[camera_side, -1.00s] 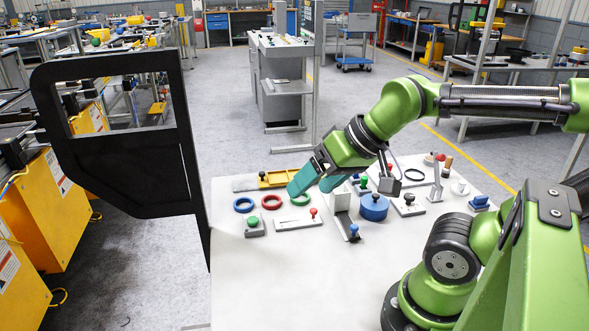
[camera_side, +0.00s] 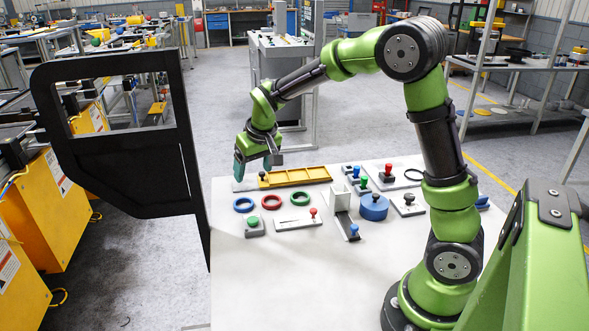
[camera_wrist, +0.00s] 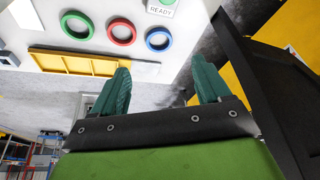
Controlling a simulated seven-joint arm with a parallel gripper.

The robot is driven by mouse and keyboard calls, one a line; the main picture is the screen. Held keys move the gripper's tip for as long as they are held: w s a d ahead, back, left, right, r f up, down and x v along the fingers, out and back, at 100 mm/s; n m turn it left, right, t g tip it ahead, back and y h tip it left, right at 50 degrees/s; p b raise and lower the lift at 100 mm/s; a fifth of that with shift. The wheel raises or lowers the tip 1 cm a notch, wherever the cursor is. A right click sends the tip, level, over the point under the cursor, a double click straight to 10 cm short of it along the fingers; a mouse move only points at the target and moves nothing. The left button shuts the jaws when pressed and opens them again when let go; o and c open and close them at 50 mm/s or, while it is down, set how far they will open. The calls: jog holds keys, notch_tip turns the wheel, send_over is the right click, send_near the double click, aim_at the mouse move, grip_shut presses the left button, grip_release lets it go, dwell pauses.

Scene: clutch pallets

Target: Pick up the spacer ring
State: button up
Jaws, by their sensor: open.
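Three flat rings lie in a row on the white table: a blue ring (camera_side: 235,205), a red ring (camera_side: 262,202) and a green ring (camera_side: 291,199). A thin black ring (camera_side: 405,175) lies farther right. Which one is the spacer ring cannot be told. The wrist view shows the green ring (camera_wrist: 63,25), red ring (camera_wrist: 110,32) and blue ring (camera_wrist: 147,39). My gripper (camera_side: 254,173) has its teal fingers apart and empty, above the table's far left edge, beyond the coloured rings. The wrist view also shows the open fingers (camera_wrist: 163,74), with nothing between them.
A yellow tray (camera_side: 296,183) lies behind the rings, close to my gripper. A black frame (camera_side: 120,180) rises at the left. The table's front is clear.

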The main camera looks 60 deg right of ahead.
jog(key=w, duration=0.2)
send_near(244, 207)
jog(key=shift+w+a+f+t, duration=0.15)
jog(key=shift+w+f+t, duration=0.15)
jog(key=shift+f, duration=0.2)
jog(key=shift+s+x, duration=0.1)
jog(key=shift+x, duration=1.25)
jog(key=shift+s+x, duration=0.15)
jog(key=shift+x, duration=1.2)
jog(key=shift+c, duration=0.2)
jog(key=c, duration=0.7)
